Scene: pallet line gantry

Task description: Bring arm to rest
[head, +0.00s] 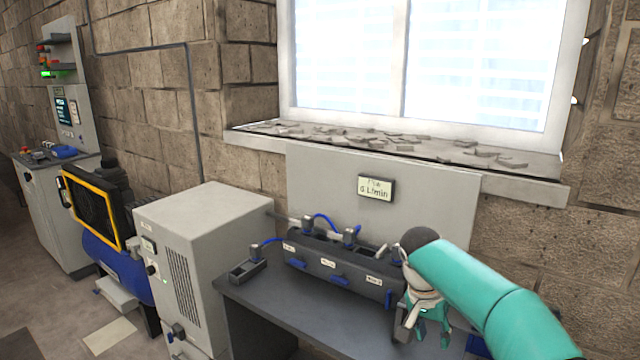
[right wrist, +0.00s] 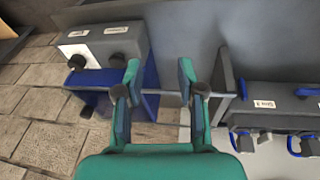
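My right arm (head: 490,290) comes in from the lower right of the head view, teal with a dark joint cap. Its gripper (head: 428,328) points down at the right end of the grey bench, beside the dark valve manifold (head: 335,262). In the right wrist view the gripper (right wrist: 160,82) shows two teal fingers spread apart, with nothing between them. The manifold (right wrist: 285,110) shows at the right of that view, apart from the fingers. My left gripper is in neither view.
The grey bench (head: 300,313) has free room in front of the manifold. A panel with a flow display reading 0 L/min (head: 375,187) stands behind. A grey cabinet (head: 200,255) and blue compressor (head: 118,265) stand left. A grey box with black knobs (right wrist: 103,43) is near the fingers.

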